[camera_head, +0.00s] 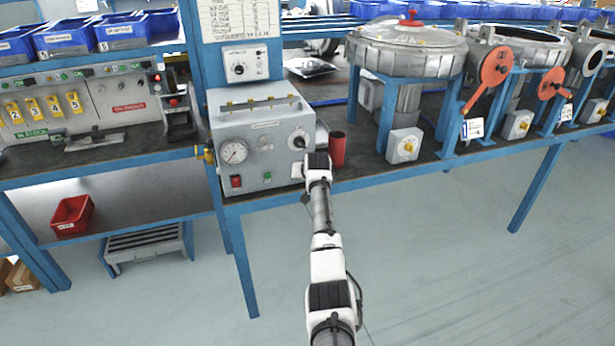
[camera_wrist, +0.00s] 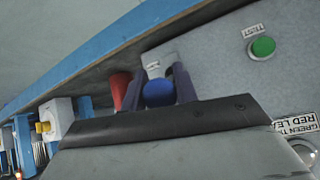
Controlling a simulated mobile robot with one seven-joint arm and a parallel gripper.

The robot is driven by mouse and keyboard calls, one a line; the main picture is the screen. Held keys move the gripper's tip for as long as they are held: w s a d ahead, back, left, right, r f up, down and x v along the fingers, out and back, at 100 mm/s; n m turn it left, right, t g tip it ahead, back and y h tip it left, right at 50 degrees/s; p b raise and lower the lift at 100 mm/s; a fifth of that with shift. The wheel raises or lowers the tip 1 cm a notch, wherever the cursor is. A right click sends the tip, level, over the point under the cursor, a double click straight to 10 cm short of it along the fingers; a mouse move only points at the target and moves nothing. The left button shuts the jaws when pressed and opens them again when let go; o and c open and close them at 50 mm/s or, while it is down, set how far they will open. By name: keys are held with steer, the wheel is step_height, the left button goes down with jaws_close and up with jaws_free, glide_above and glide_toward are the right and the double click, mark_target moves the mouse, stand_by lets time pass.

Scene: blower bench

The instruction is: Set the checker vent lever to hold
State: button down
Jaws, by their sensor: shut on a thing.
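The checker is a grey box (camera_head: 252,133) on the blue-framed bench, with a round gauge, a dial, a red switch and a green button on its front. My arm reaches to its lower right front, and my gripper (camera_head: 303,178) hides that part in the head view. In the wrist view my gripper (camera_wrist: 159,92) has its two dark fingers shut on a blue ball knob (camera_wrist: 157,94), which appears to be the vent lever's end. The lever's shaft is hidden. A small white label beyond the knob is too small to read, so the lever's setting cannot be told.
A red cup (camera_head: 337,148) stands just right of the checker; it also shows in the wrist view (camera_wrist: 120,88). A green button (camera_wrist: 263,46) is on the panel. Round machines with red handles (camera_head: 494,68) stand to the right. The floor in front is clear.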

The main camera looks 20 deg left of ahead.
stand_by(0.4)
steer(key=c, duration=1.1)
jaws_free()
steer(key=shift+r, duration=0.1)
steer(key=b+v, duration=0.2)
steer(key=v, duration=1.1)
steer(key=shift+s+r+b, duration=0.2)
steer(key=shift+r+b, duration=0.05)
steer(key=shift+b, duration=0.1)
